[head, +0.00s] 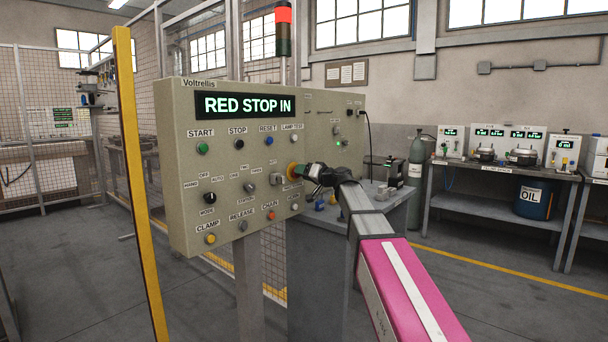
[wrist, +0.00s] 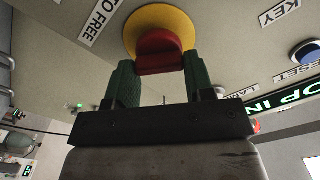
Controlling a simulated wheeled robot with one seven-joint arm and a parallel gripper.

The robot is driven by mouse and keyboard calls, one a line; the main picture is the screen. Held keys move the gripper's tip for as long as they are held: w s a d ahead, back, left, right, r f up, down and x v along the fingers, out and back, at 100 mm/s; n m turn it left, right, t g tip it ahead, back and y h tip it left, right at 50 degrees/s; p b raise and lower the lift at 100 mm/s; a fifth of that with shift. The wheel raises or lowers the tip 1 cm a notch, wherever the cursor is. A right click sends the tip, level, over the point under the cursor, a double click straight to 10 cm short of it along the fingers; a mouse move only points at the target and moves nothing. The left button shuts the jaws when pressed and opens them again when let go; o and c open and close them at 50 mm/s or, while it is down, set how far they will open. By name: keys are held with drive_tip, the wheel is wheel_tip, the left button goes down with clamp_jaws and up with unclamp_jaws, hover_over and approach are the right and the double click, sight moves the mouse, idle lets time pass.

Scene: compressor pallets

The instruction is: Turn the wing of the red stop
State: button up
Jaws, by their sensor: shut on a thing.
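The red stop (wrist: 158,52) is a red knob with a wing on a round yellow plate (wrist: 187,22), on the control panel. In the wrist view my gripper (wrist: 156,78) has its two green fingers on either side of the red wing, shut on it. In the head view my gripper (head: 308,172) reaches the panel at the yellow plate (head: 292,170), and the red knob is hidden by it. The display (head: 247,105) on the panel reads "RED STOP IN".
The panel (head: 185,239) carries several other buttons and selectors close by, such as the orange chain button (head: 271,215) and the black mode knob (head: 210,197). A yellow post (head: 136,180) stands left of the panel. A grey cabinet (head: 398,206) stands behind my arm.

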drive_tip(key=shift+m, duration=0.3)
drive_tip(key=o, duration=0.9)
drive_tip(key=v, duration=1)
drive_tip(key=shift+s+d, duration=0.25)
drive_tip(key=shift+d, duration=0.05)
drive_tip(key=shift+c, duration=0.2)
